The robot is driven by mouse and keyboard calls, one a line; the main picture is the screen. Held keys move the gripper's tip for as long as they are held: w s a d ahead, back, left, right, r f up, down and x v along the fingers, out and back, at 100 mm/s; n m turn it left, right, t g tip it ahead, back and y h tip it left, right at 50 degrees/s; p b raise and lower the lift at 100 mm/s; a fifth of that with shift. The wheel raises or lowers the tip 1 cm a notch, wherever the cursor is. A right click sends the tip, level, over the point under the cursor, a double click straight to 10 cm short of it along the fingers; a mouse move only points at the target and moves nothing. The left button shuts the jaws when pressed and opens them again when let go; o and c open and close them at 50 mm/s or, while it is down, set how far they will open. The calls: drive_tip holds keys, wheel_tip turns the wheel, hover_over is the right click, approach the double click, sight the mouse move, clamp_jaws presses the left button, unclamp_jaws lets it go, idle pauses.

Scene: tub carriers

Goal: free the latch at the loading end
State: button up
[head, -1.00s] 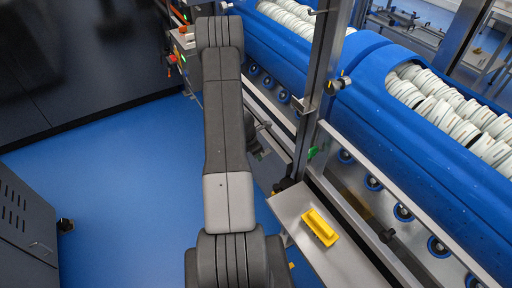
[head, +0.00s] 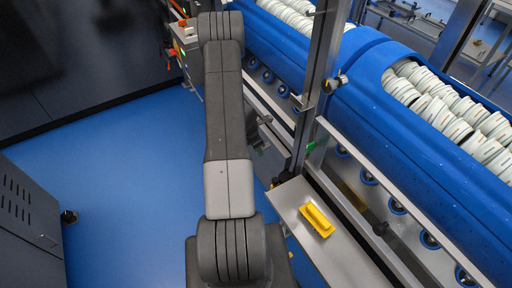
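My arm reaches from the bottom of the head view up to the top, and its far end covers part of the machine there. My gripper is not visible; it is hidden behind my arm or out of view. Blue tubs filled with rows of white discs stand on the roller line, a near one (head: 400,135) at right and a far one (head: 270,40) beyond the steel post. A latch cannot be made out clearly. A small dark fitting with a yellow part (head: 336,84) sits by the post.
A yellow block (head: 317,220) lies on a grey shelf (head: 345,262) right of my arm. A steel post (head: 318,80) stands beside the line. A control box with a green light (head: 184,30) is at upper left. A dark cabinet (head: 28,225) stands at left. Blue floor (head: 130,180) between is clear.

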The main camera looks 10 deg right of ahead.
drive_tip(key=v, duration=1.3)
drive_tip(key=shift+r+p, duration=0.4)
drive_tip(key=shift+p, duration=0.05)
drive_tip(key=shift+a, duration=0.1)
idle(0.4)
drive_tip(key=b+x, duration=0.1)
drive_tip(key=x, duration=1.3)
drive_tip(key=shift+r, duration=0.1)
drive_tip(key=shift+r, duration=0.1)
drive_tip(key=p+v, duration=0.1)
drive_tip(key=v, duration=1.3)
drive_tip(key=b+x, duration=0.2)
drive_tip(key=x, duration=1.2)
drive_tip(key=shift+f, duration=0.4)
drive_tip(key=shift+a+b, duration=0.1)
drive_tip(key=shift+b, duration=0.8)
